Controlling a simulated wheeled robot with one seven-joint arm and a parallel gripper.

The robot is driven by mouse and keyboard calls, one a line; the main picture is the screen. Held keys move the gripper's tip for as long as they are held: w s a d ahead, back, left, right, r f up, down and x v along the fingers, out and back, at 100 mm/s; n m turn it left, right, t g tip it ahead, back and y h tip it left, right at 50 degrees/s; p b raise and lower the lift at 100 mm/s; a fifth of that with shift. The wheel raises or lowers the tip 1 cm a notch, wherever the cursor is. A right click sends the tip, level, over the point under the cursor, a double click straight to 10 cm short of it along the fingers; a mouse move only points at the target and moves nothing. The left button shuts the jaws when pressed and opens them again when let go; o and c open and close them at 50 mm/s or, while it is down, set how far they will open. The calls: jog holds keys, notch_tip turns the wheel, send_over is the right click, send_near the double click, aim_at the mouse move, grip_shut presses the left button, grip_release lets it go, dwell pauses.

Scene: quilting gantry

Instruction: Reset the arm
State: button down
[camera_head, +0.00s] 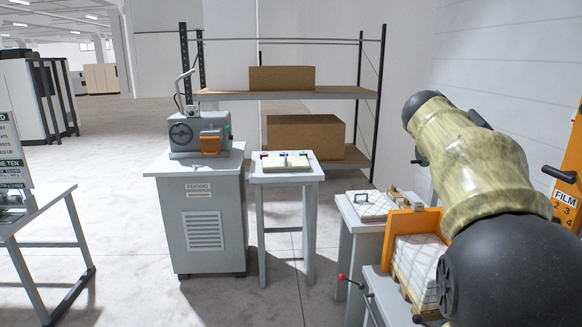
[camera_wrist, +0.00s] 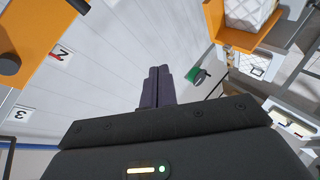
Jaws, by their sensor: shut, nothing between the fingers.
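My gripper (camera_wrist: 158,87) shows in the wrist view, with its two dark fingers together and nothing between them. It hangs in free space in front of a pale, lined wall surface. In the head view my arm reaches up at the right, with a marbled yellow-green link and dark joints. My gripper cannot be made out in the head view.
A grey machine (camera_head: 200,135) stands on a cabinet marked EDGING (camera_head: 205,215). A small table (camera_head: 287,175) is beside it, with shelving (camera_head: 285,95) behind. An orange-sided holder with quilted white blocks (camera_head: 418,260) is close to my arm. An orange FILM panel (camera_head: 567,190) stands at right.

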jog(key=s+a+f+n+y+p, duration=0.1)
jog(key=s+a+f+y, duration=0.15)
jog(key=a+f, duration=0.45)
jog(key=s+a+f+n+y+p, duration=0.15)
jog(key=a+f+y, duration=0.25)
jog(key=f, duration=0.8)
jog(key=s+a+f+m+g+y+p, duration=0.1)
jog(key=s+a+f+y, duration=0.1)
jog(key=s+a+f, duration=0.4)
jog(key=s+a+f+m+g+y+p, duration=0.1)
jog(key=s+a+f+g+y+p, duration=0.1)
jog(key=s+a+f, duration=0.3)
jog(key=s+f, duration=0.3)
jog(key=s, duration=0.2)
jog(key=shift+s+a+g, duration=0.3)
jog(key=shift+s+a, duration=0.05)
jog(key=shift+a, duration=0.05)
jog(key=shift+f+y, duration=0.1)
jog(key=shift+y, duration=0.15)
